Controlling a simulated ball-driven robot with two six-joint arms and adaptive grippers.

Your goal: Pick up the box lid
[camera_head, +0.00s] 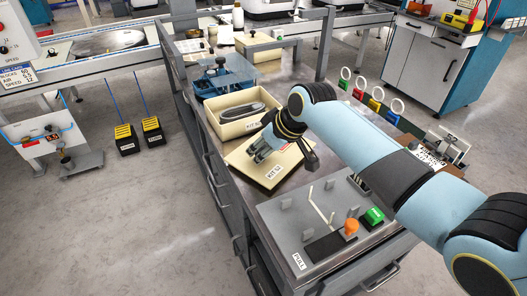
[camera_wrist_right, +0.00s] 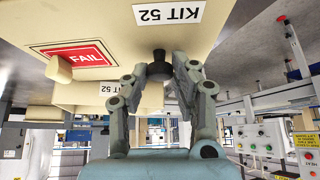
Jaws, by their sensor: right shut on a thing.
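The box lid (camera_head: 281,174) is a flat beige panel with a "KIT 52" label, next to the open box. My right gripper (camera_head: 262,152) is over its upper part. In the right wrist view the lid (camera_wrist_right: 95,20) fills the top, with a red "FAIL" label, and my right gripper (camera_wrist_right: 160,70) is shut on its black knob (camera_wrist_right: 159,57). I cannot tell whether the lid touches the bench. The beige open box (camera_head: 229,131) holds a dark grey item (camera_head: 242,111). My left gripper is not in view.
A grey panel (camera_head: 283,225) with orange and green knobs stands at the bench's near end. Open floor (camera_head: 120,220) lies left of the bench.

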